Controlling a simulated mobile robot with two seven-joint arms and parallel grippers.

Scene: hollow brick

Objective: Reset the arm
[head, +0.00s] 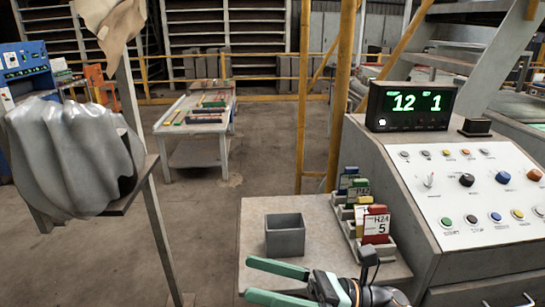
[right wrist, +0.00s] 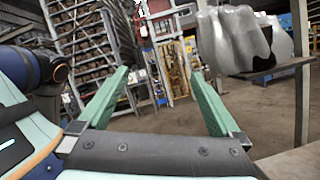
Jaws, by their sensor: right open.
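My right gripper (head: 280,283) shows at the bottom of the head view, over the front of a small grey side table (head: 262,212). Its green fingers point left. In the right wrist view the gripper (right wrist: 160,100) has its two green fingers wide apart with nothing between them. My left gripper is in neither view. A grey open box (head: 285,235) stands on the side table, behind the right gripper's fingers. A rack (head: 376,252) on the same table holds several coloured tags, with a red one (head: 376,225) marked H24 5 in front.
A control panel (head: 470,195) with buttons and a display (head: 410,105) reading 12 1 stands at the right. A grey draped bundle (head: 65,155) sits on a stand at the left. A worktable (head: 192,128) stands further back. The floor between is clear.

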